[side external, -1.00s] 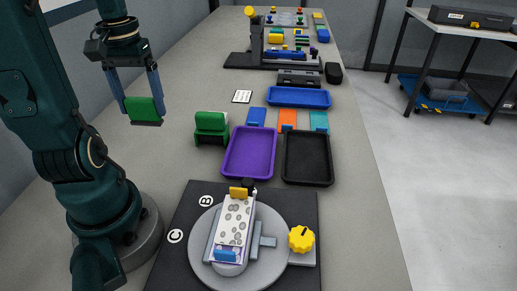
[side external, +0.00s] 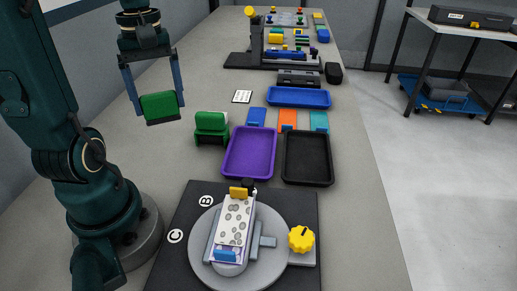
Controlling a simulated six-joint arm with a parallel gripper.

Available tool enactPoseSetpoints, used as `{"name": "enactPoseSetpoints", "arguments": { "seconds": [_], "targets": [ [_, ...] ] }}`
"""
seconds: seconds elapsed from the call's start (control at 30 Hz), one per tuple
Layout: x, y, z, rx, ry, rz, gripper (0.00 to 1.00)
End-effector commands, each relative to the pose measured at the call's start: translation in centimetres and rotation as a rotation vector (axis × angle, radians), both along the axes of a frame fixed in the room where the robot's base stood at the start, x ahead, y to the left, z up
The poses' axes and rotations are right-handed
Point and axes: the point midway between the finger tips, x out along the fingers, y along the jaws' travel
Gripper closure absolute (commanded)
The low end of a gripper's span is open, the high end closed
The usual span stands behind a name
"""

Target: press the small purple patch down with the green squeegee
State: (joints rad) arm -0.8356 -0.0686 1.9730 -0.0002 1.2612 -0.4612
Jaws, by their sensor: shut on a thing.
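My gripper (side external: 154,92) is shut on the green squeegee (side external: 160,108), which hangs level between its two fingers in the air above the bench, left of the green stand (side external: 211,127). A purple-edged piece with a white, grey-spotted sheet (side external: 235,221) lies in the fixture on the round grey turntable (side external: 204,262). A blue clamp (side external: 226,255) sits at its near end and a yellow one (side external: 239,192) at its far end. I cannot make out a separate small purple patch on it. My gripper is well away from the turntable, up and to the left.
A purple tray (side external: 230,173) and a black tray (side external: 307,180) lie beyond the turntable. A yellow knob (side external: 301,239) stands at its right. Blue, orange and teal pieces, a blue tray (side external: 299,98) and a small white card (side external: 242,96) lie farther back.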

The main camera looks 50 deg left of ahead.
Motion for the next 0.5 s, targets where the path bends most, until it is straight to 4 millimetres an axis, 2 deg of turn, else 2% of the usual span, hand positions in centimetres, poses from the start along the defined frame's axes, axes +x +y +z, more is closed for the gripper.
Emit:
{"name": "enactPoseSetpoints", "arguments": {
  "seconds": [0.2, 0.5],
  "targets": [
    [2.9, -4.9, 1.0, 0.005, 0.004, 0.018, 0.58],
    [4.4, -12.6, 2.0, 0.014, 0.001, -0.065, 0.58]
  ]
}}
